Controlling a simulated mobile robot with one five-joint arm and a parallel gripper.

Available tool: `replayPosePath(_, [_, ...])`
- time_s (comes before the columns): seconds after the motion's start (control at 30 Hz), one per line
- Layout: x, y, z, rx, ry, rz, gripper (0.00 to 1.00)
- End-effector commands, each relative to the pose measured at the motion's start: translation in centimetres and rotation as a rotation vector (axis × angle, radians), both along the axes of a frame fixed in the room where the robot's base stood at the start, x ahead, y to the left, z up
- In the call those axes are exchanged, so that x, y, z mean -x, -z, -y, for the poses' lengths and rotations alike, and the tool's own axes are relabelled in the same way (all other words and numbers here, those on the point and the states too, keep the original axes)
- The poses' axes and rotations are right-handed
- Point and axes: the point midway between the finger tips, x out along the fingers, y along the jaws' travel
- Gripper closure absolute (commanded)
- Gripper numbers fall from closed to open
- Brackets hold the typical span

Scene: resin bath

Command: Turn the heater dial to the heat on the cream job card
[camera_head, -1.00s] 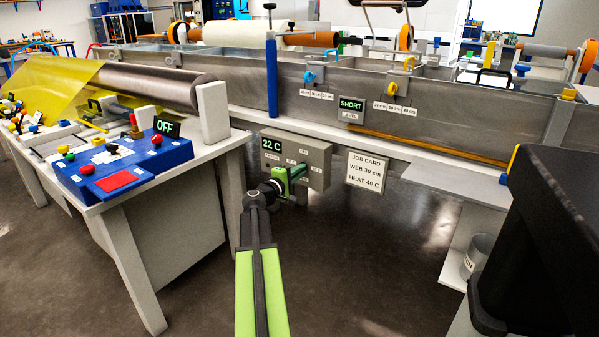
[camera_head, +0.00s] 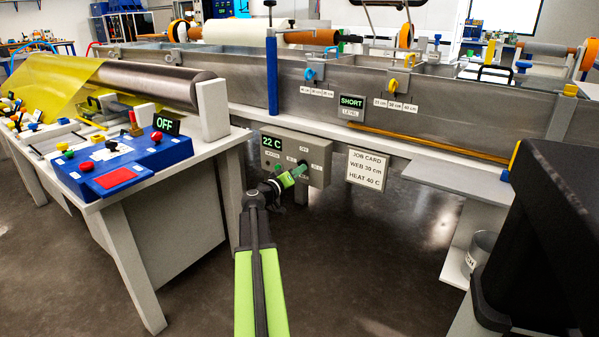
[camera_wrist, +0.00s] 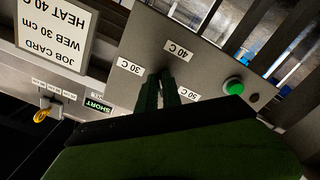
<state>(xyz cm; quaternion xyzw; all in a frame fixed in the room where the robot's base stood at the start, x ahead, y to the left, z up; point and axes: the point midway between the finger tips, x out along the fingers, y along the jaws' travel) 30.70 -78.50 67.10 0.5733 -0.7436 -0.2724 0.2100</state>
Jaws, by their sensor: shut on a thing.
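The cream job card (camera_head: 366,170) hangs below the bath and reads WEB 30 cm, HEAT 40 C; it also shows in the wrist view (camera_wrist: 57,33). The grey heater box (camera_head: 319,160) is to its left, with a display (camera_head: 272,147) reading 22 C. In the wrist view, labels 30 C (camera_wrist: 129,67), 40 C (camera_wrist: 179,50) and 50 C (camera_wrist: 187,92) stand around my gripper's (camera_wrist: 160,88) fingertips. My gripper (camera_head: 295,174) is shut on the dial at the box's front. The fingers hide the dial, so I cannot tell where its pointer stands.
A green button (camera_wrist: 233,88) is on the box beside the labels. A blue control box (camera_head: 125,163) with an OFF display sits on the left table. A SHORT sign (camera_head: 351,107) is on the bath wall. A grey shelf (camera_head: 455,180) stands at right; open floor lies below.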

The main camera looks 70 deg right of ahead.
Motion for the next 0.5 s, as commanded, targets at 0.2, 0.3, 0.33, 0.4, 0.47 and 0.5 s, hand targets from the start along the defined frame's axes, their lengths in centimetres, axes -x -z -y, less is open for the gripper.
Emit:
replayPosePath(0.2, [0.06,0.26,-0.02,0.051,0.008,0.200,1.00])
replayPosePath(0.3, [-0.03,0.30,0.01,0.075,0.008,0.289,1.00])
replayPosePath(0.33, [-0.06,0.31,0.02,0.081,0.008,0.315,1.00])
replayPosePath(0.4, [-0.12,0.33,0.03,0.097,0.008,0.373,1.00])
replayPosePath(0.47, [-0.18,0.34,0.06,0.109,0.008,0.419,1.00])
replayPosePath(0.5, [-0.20,0.35,0.06,0.117,0.008,0.448,1.00])
